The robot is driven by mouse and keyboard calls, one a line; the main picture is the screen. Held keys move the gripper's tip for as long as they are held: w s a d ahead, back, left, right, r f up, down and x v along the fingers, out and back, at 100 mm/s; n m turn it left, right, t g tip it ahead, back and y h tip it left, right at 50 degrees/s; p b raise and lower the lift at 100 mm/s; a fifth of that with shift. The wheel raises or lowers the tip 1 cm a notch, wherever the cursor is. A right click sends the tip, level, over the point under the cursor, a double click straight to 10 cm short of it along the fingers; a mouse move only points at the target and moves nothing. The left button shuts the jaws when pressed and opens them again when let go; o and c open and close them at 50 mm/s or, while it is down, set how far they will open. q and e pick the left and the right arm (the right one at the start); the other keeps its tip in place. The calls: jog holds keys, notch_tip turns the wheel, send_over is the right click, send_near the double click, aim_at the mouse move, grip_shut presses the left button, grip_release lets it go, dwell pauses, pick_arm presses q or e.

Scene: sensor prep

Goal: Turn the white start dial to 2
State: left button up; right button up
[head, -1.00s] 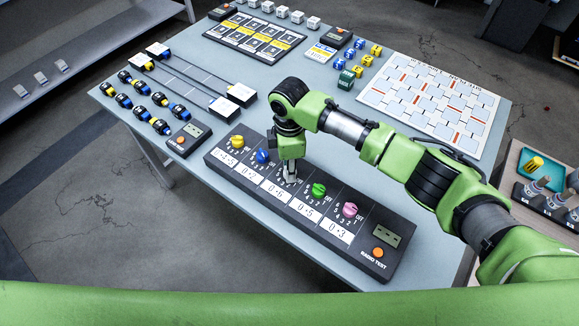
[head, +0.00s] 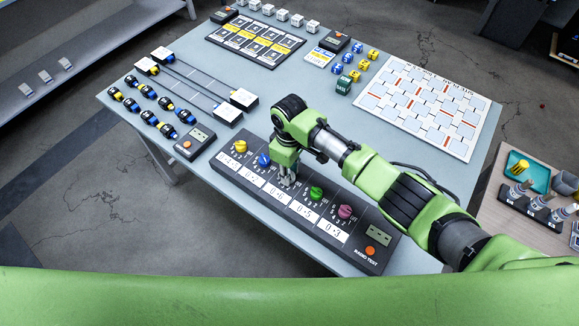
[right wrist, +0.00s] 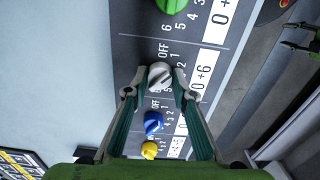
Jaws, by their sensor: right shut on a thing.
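The white start dial (right wrist: 159,75) sits on the dark radio test panel (head: 372,263), above the label "0+6". My right gripper (right wrist: 159,88) points down at the panel and is shut on this dial, one finger on each side. In the head view the right gripper (head: 287,184) largely hides the dial. The numbers around the dial are partly covered, so I cannot tell which one it points to. My left gripper (right wrist: 287,36) seems to show at the right edge of the right wrist view, fingers apart and empty, away from the panel.
A green dial (head: 316,193) and a pink dial (head: 345,212) flank the right gripper on one side. A blue dial (head: 264,160) and a yellow dial (head: 240,146) stand on the other.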

jog(key=shift+m+p, duration=0.9)
jog(key=shift+m, duration=0.7)
jog(key=o, duration=1.1)
jog(key=shift+r, duration=0.15)
notch_tip(320, 180, up, 12)
jog(key=shift+f, duration=0.2)
jog(key=shift+s, duration=0.1)
